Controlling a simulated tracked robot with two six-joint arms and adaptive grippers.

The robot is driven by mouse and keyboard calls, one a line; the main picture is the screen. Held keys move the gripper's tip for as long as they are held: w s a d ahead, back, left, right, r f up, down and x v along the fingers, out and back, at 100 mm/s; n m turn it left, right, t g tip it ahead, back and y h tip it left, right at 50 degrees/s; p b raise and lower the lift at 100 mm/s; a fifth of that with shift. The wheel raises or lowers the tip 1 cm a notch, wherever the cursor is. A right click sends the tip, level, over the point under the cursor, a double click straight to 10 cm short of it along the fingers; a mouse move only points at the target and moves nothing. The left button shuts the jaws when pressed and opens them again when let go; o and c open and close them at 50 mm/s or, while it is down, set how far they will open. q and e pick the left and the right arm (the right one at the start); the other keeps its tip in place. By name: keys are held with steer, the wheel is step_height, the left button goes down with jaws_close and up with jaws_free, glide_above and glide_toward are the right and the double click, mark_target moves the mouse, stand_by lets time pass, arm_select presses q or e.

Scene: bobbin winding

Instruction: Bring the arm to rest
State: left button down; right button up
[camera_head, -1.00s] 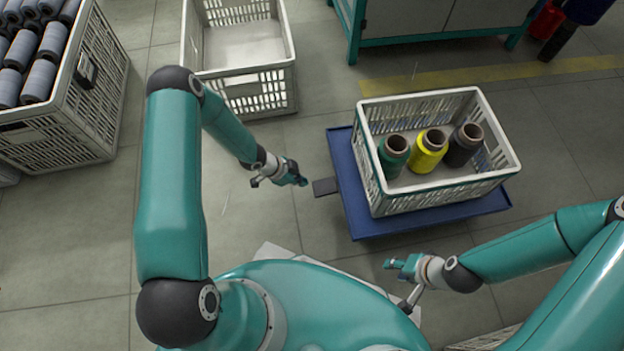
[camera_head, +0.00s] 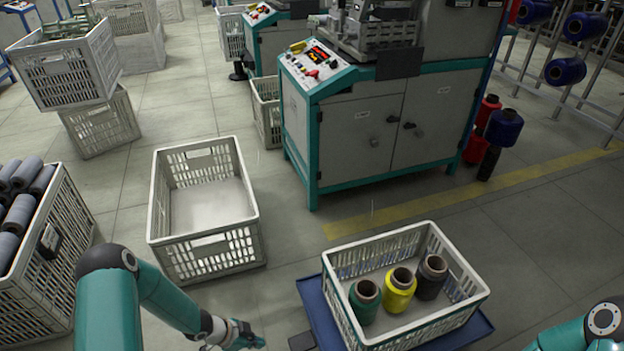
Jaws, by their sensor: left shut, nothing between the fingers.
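My left arm (camera_head: 165,295) comes in from the lower left, with its forearm slanting down to the right. My left gripper (camera_head: 250,341) is at the bottom edge of the view, shut and empty, over the floor and left of the crate with bobbins. It touches nothing that I can see. Of my right arm (camera_head: 580,335) only a part shows at the lower right corner, and its gripper is outside the picture.
A light crate (camera_head: 463,262) on a blue platform (camera_head: 318,312) holds green (camera_head: 364,302), yellow (camera_head: 399,290) and black (camera_head: 432,277) bobbins. An empty crate (camera_head: 203,248) stands on the floor at left. A crate of grey bobbins (camera_head: 50,260) is far left. A machine cabinet (camera_head: 385,130) stands behind.

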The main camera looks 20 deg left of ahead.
arm_select(q)
steer(key=s+d+r+n+g+h, duration=0.15)
steer(key=d+r, duration=0.45)
steer(key=d, duration=0.7)
steer(key=s+d+r+n+g+y, duration=0.1)
steer(key=s+r+n+g+y, duration=0.1)
steer(key=s+n, duration=0.95)
step_height(320, 180, up, 34)
steer(key=p, duration=3.3)
steer(key=shift+f+p, duration=0.15)
steer(key=shift+p, duration=0.2)
steer(key=shift+a+f+t+y, duration=0.1)
steer(key=shift+t+y, duration=0.15)
